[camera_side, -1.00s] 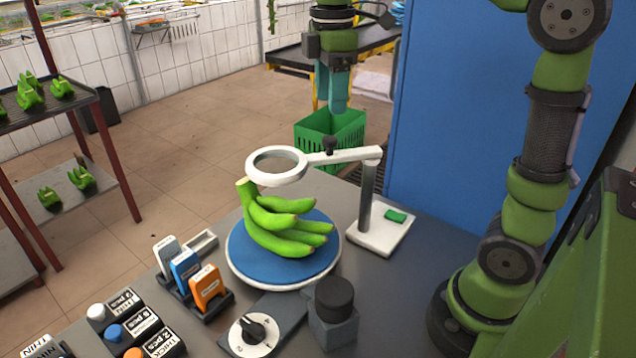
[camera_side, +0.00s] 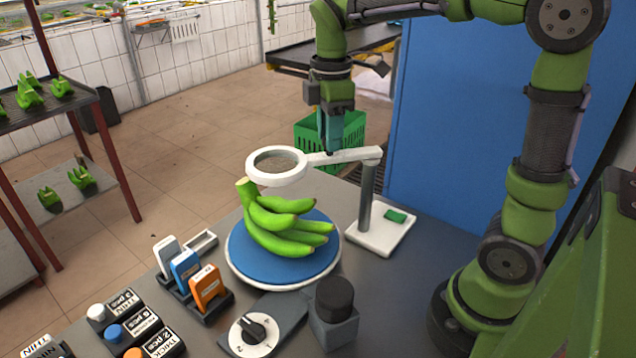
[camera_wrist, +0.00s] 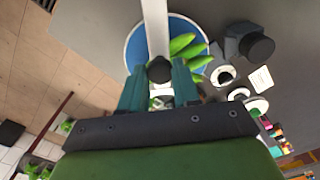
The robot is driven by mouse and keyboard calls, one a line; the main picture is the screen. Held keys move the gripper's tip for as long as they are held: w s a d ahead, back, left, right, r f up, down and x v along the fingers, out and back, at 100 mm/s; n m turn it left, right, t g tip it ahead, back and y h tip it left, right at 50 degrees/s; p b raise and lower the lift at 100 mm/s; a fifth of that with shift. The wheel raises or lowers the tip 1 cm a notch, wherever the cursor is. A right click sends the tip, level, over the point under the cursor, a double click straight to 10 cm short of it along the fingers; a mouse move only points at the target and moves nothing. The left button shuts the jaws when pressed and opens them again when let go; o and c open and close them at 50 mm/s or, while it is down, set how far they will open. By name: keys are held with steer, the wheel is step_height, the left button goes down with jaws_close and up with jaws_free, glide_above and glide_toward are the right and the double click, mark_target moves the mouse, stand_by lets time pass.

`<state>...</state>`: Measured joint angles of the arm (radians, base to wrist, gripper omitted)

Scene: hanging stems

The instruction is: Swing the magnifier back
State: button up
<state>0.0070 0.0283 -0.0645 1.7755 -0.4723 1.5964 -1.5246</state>
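The magnifier (camera_side: 277,166) is a white ring lens on a white arm, carried by a grey post on a white base (camera_side: 380,236). Its ring hangs over the green banana hand (camera_side: 285,228), which rests on a round blue-topped turntable (camera_side: 240,250). My gripper (camera_side: 332,148) is at the magnifier arm, pointing down, with its teal fingers at the black knob. In the wrist view the fingers are apart, with the black knob (camera_wrist: 160,69) between their tips and the white arm (camera_wrist: 155,25) running beyond. Whether the fingers touch the knob is unclear.
A dial (camera_side: 253,335), a black-topped block (camera_side: 334,298), coloured cards (camera_side: 185,270) and labelled buttons (camera_side: 125,325) stand along the front of the table. A blue panel (camera_side: 460,120) is behind right. A green crate (camera_side: 350,130) stands on the floor behind.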

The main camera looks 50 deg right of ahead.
jaws_close()
steer(key=d+m, duration=1.2)
steer(key=m, duration=0.7)
steer(key=shift+w+d, duration=0.2)
steer(key=shift+d, duration=0.2)
steer(key=shift+m, duration=0.3)
steer(key=o, duration=0.6)
jaws_free()
steer(key=shift+c, duration=0.2)
